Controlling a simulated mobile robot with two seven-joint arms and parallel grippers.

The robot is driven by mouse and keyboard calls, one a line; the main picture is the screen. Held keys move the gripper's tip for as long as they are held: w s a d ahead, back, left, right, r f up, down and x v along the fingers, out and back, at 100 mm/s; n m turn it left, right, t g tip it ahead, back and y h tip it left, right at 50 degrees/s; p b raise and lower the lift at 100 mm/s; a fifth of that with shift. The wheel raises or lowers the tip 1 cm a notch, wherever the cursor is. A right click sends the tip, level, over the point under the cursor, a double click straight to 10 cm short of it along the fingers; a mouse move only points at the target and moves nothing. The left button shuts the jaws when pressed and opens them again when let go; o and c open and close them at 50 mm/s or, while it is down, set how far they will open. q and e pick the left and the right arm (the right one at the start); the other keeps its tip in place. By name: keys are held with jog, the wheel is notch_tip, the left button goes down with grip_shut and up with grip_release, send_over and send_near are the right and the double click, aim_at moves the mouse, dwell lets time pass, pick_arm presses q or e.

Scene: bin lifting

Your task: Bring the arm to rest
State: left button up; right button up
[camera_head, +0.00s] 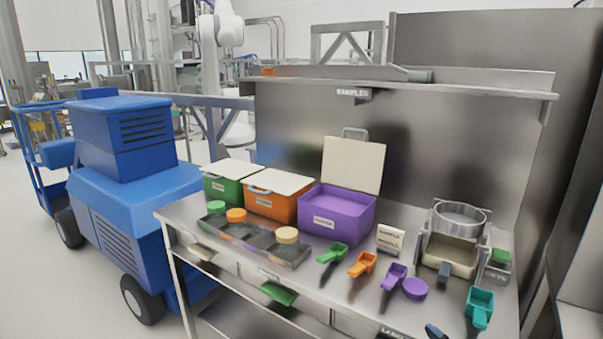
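Neither of my grippers shows in the head view. On the steel bench (215,207) stand three bins. The green bin (222,189) and the orange bin (270,205) have their pale lids down. The purple bin (335,217) has its pale lid (352,164) raised upright at the back. A dark tray (262,241) in front of the bins holds several round lids or jars. A green scoop (333,252), an orange scoop (362,264) and a purple scoop (394,277) lie in a row to the right.
A metal sieve (459,216) on a stand is at the right. A steel shelf (440,84) runs above the bench. A blue vehicle (125,195) stands close at left.

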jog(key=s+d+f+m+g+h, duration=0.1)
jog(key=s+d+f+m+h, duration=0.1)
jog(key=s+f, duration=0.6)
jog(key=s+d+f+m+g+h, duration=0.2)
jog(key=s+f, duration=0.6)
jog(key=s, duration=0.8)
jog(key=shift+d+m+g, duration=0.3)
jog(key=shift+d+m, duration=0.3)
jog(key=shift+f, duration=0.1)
